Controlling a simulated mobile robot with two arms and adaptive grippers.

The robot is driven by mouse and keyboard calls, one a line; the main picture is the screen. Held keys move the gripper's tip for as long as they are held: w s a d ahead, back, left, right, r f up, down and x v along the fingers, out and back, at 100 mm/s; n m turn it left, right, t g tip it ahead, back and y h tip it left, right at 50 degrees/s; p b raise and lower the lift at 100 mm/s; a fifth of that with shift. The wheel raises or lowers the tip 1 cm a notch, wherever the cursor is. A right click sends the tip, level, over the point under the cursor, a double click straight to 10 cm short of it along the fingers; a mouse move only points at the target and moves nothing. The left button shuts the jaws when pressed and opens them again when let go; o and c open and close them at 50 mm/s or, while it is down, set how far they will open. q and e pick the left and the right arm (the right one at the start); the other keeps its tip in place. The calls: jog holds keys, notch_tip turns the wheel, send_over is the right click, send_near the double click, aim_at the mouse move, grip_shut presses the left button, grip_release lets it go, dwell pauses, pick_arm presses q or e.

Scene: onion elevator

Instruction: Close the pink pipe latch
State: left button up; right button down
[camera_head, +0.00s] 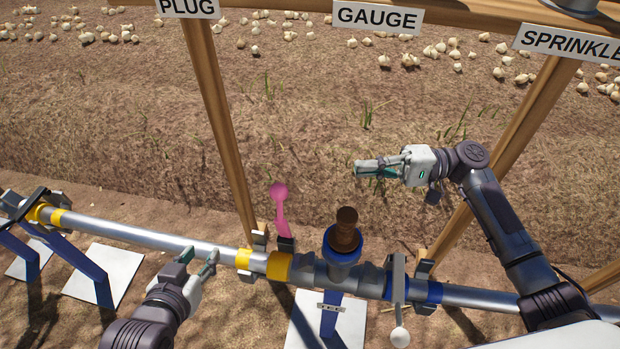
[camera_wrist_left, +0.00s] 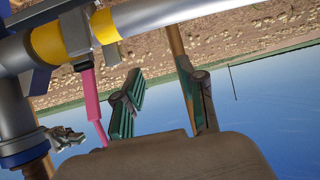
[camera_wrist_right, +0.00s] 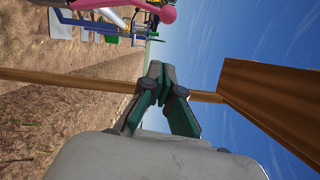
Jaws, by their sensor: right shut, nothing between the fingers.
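The pink pipe latch (camera_head: 281,208) stands upright behind the pipe in the head view, its round knob at the top. Its base meets the pipe at the yellow-banded joint (camera_head: 278,266). It also shows in the left wrist view (camera_wrist_left: 91,103), left of the fingers, and in the right wrist view (camera_wrist_right: 120,4) at the top edge. My left gripper (camera_head: 200,256) is open and empty, left of the latch near the pipe. Its fingers are apart in the left wrist view (camera_wrist_left: 160,70). My right gripper (camera_head: 357,170) is shut and empty, raised to the right of the latch, apart from it.
The grey pipe (camera_head: 150,238) runs across the front. A blue fitting with a brown top (camera_head: 346,230) stands right of the latch. A grey lever (camera_head: 399,290) hangs further right. Wooden posts (camera_head: 220,120) rise behind the pipe. A sign (camera_head: 377,18) reads GAUGE.

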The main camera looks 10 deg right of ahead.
pick_arm(q)
jog(key=shift+w+d+r+t+h+b, duration=0.15)
jog(key=shift+w+d+r+t+b, duration=0.1)
jog(key=shift+w+r+t, duration=0.3)
jog(key=shift+w+d+r+t+h+b, duration=0.2)
jog(key=shift+w+r+t, duration=0.15)
jog(key=shift+r, duration=0.4)
pick_arm(e)
jog(key=s+a, duration=0.2)
jog(key=a, duration=1.1)
jog(key=shift+s+r, duration=0.3)
jog(key=shift+r, duration=0.1)
jog(key=shift+s, duration=0.1)
pick_arm(q)
jog(key=s+a+f+g+y+p, duration=0.1)
jog(key=s+f+g, duration=0.2)
jog(key=f, duration=0.1)
jog(key=shift+s+a+f, duration=0.3)
jog(key=shift+s+a, duration=0.05)
jog(key=shift+s, duration=0.05)
pick_arm(e)
jog(key=shift+s+a+r, duration=0.1)
jog(key=shift+s+a, duration=0.05)
jog(key=shift+s, duration=0.35)
jog(key=shift+s+a+r, duration=0.1)
jog(key=shift+s, duration=0.4)
